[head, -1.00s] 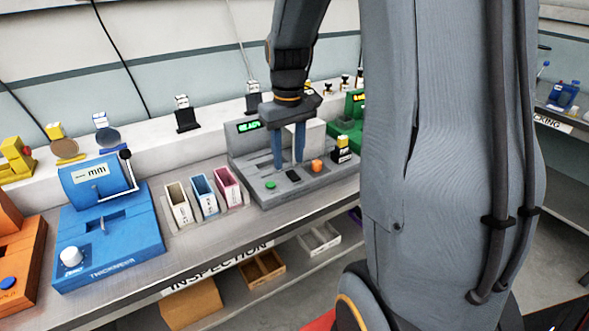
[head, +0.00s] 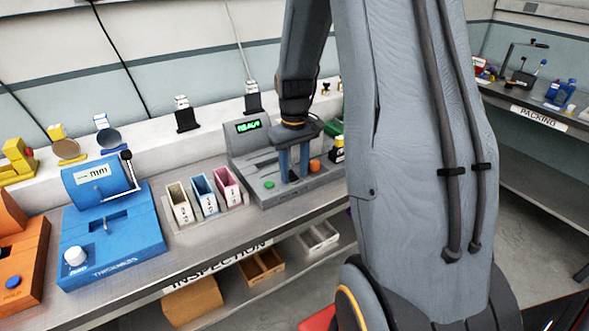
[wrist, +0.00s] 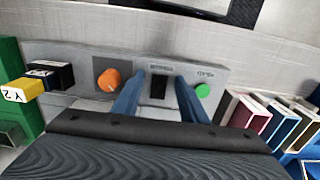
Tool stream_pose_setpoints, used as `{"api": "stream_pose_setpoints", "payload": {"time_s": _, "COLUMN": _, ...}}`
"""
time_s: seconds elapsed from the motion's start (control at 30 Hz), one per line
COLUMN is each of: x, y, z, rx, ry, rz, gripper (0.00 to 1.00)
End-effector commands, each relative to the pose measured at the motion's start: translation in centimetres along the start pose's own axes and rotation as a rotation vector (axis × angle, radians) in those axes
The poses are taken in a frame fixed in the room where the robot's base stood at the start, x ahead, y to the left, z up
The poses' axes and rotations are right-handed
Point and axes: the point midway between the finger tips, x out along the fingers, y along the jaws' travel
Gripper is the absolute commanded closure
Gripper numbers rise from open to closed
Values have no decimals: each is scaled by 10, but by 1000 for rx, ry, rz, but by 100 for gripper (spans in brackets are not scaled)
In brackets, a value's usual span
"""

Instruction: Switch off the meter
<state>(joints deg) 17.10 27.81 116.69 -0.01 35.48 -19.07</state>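The meter is a grey bench unit (head: 318,183) with a lit green display (head: 248,126). On its front panel are a green button (head: 269,184), an orange knob (head: 315,165) and a black switch (wrist: 158,88) between them. My gripper (head: 293,177) points down over the panel, empty, with its two blue fingers apart. In the wrist view, the fingers (wrist: 160,78) stand on either side of the black switch, with the orange knob (wrist: 109,80) to the left and the green button (wrist: 203,90) to the right. I cannot tell whether the fingers touch the panel.
A blue thickness gauge (head: 112,235) and three coloured bins, cream (head: 180,203), blue (head: 204,194) and pink (head: 228,187), stand left of the meter. A black-and-yellow stamp-like block (wrist: 50,77) and a green unit (wrist: 12,85) are close on its other side.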

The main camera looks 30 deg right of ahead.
Motion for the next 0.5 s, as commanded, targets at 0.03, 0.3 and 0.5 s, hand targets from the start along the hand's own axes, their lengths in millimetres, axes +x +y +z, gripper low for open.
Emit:
{"api": "stream_pose_setpoints", "payload": {"time_s": 0.03, "x": 0, "y": 0, "z": 0, "rx": 0, "ry": 0, "rz": 0, "gripper": 61}}
{"api": "stream_pose_setpoints", "payload": {"time_s": 0.3, "x": 0, "y": 0, "z": 0, "rx": 0, "ry": 0, "rz": 0, "gripper": 93}}
{"api": "stream_pose_setpoints", "payload": {"time_s": 0.5, "x": 0, "y": 0, "z": -1, "rx": -1, "ry": -16, "rz": -1, "gripper": 100}}
